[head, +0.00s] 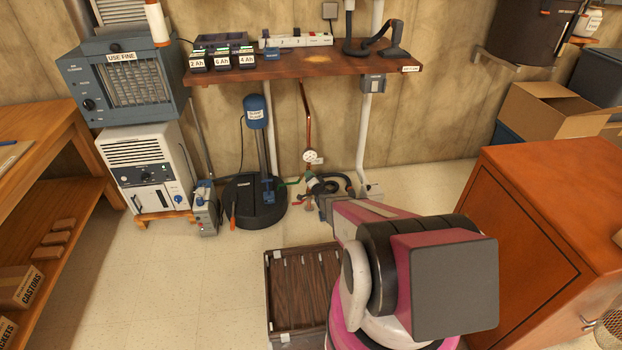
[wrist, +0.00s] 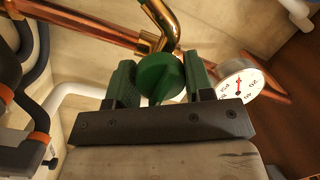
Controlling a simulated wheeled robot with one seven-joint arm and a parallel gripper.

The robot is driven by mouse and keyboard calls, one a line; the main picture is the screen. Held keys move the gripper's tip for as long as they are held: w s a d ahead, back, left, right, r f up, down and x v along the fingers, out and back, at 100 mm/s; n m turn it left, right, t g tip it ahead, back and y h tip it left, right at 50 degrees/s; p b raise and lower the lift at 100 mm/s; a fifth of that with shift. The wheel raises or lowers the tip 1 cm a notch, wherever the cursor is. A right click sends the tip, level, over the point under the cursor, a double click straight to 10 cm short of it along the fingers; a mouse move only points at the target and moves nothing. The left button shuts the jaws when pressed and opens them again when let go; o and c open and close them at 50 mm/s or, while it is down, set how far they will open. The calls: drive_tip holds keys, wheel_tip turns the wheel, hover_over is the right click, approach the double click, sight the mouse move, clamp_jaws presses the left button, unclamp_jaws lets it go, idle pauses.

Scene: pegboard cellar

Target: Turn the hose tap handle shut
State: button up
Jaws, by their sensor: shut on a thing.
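The hose tap handle (wrist: 163,82) is a round green knob with a raised grip bar, in the middle of the wrist view. It sits by a copper pipe and a brass bend. My gripper (wrist: 160,88) has one finger on each side of the knob and is shut on it. In the head view my arm reaches down to the pipework low at the wall, and my gripper (head: 318,195) is small there. The handle is hard to make out in that view.
A white gauge (wrist: 237,84) with a red needle sits just right of my gripper. A black-based pump with a blue top (head: 257,110) stands left of the pipes. A wooden shelf (head: 300,66) hangs above. A dark slatted crate (head: 290,335) and an orange cabinet (head: 530,230) stand near my arm.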

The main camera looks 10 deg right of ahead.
drive_tip(key=shift+n, duration=0.3)
drive_tip(key=n, duration=0.3)
drive_tip(key=shift+g, duration=0.3)
drive_tip(key=n+h, duration=0.1)
drive_tip(key=n, duration=0.3)
drive_tip(key=shift+g, duration=0.4)
drive_tip(key=n+h, duration=0.1)
drive_tip(key=n, duration=0.3)
drive_tip(key=shift+a, duration=0.1)
drive_tip(key=n+h, duration=0.1)
drive_tip(key=n, duration=0.3)
drive_tip(key=o, duration=0.9)
drive_tip(key=shift+s, duration=0.1)
